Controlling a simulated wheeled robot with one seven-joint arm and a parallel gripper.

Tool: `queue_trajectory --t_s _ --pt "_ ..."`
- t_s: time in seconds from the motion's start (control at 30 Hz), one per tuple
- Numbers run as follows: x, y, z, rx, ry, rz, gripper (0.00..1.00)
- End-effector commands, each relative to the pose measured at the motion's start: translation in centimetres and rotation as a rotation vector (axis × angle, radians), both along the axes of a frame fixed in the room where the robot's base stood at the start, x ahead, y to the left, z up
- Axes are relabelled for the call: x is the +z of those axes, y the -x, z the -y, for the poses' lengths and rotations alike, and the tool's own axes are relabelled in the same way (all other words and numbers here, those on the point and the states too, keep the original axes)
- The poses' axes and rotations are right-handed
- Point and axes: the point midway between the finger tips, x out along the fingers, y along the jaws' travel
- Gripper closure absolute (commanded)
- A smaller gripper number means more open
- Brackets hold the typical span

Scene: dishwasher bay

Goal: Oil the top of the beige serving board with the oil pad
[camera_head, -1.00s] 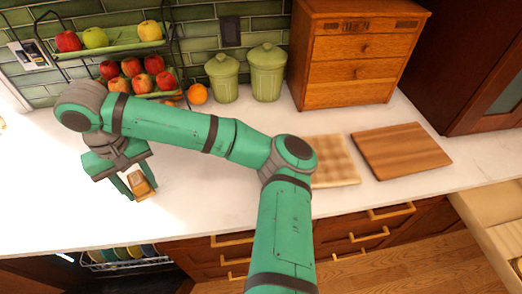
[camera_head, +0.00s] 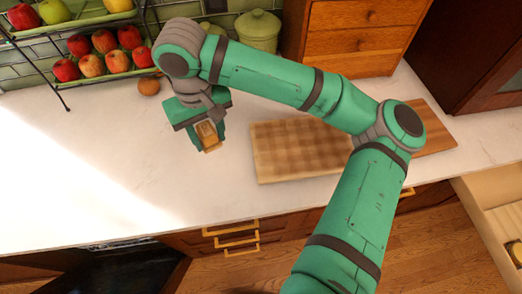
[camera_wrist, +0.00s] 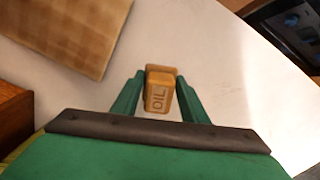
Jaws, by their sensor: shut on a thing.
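My gripper (camera_head: 203,138) is shut on the oil pad (camera_head: 208,136), a small tan and brown block. A browner striped board (camera_head: 432,130) lies further right, partly behind my arm.
A wire fruit rack (camera_head: 100,68) with apples stands at the back left. Green canisters (camera_head: 258,32) and a wooden drawer chest (camera_head: 355,35) stand behind the boards. An open drawer (camera_head: 490,205) is at the lower right. The counter (camera_head: 110,170) left of the gripper is clear.

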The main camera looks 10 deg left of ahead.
Motion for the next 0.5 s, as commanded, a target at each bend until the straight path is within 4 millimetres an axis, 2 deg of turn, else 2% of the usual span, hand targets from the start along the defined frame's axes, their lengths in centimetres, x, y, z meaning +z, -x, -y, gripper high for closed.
queue_trajectory --t_s 0.03,0.2,0.33,0.5 --pt "0.0 -0.1 2.3 -0.020 0.003 0.002 0.78" --pt "-0.3 0.7 7.7 -0.056 0.007 -0.005 0.78" --pt "-0.5 1.6 10.8 -0.078 0.011 -0.012 0.78" --pt "-0.6 2.4 12.9 -0.094 0.013 -0.020 0.78"
